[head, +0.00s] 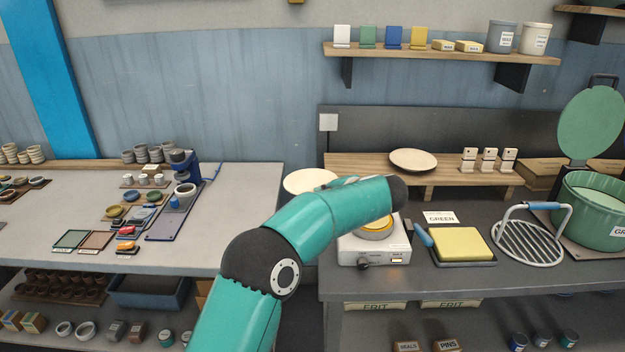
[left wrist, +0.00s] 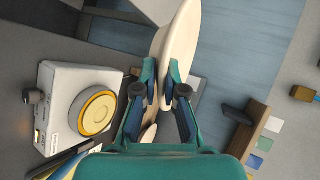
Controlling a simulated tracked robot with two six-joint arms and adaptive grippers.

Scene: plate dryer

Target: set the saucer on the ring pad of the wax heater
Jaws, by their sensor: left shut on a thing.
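The cream saucer (head: 310,181) shows left of and beyond the wax heater in the head view, partly hidden by my left arm. In the left wrist view my left gripper (left wrist: 160,74) is shut on the rim of the saucer (left wrist: 182,42), which is seen nearly edge-on. In the head view the gripper's fingers are hidden behind my arm. The wax heater (head: 357,251) is a white box with a front knob. Its round yellow ring pad (head: 375,232) is partly covered by my arm, but shows empty in the left wrist view (left wrist: 93,112). My right gripper is not in view.
Another cream plate (head: 413,160) rests on the wooden riser (head: 365,170) behind the heater. A yellow pad tray (head: 462,246), a wire rack (head: 530,240) and a green pot (head: 590,212) stand to the right. A gap separates the two benches.

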